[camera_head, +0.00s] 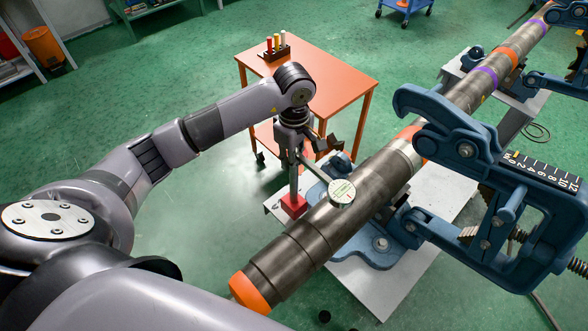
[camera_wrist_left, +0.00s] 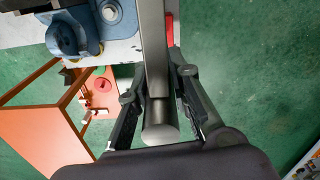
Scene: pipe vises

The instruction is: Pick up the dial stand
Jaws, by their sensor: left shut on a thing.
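The dial stand (camera_head: 294,178) has a grey post on a red base (camera_head: 294,204), with an arm carrying a round white dial (camera_head: 341,193). The base is at the left edge of a white bench top (camera_head: 375,297); I cannot tell whether it touches it. The dial appears over the grey pipe (camera_head: 310,235). My left gripper (camera_head: 297,148) comes from above and is shut on the upper part of the stand. In the left wrist view the grey post (camera_wrist_left: 157,120) runs between its fingers (camera_wrist_left: 158,108), and part of the red base (camera_wrist_left: 169,30) shows beyond. My right gripper is not in view.
Blue pipe vises (camera_head: 380,243) hold the long pipe close to the stand; a large blue clamp (camera_head: 465,150) rises at right. An orange table (camera_head: 330,75) with a small rack of coloured tools (camera_head: 275,47) stands behind. Green floor is open at left.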

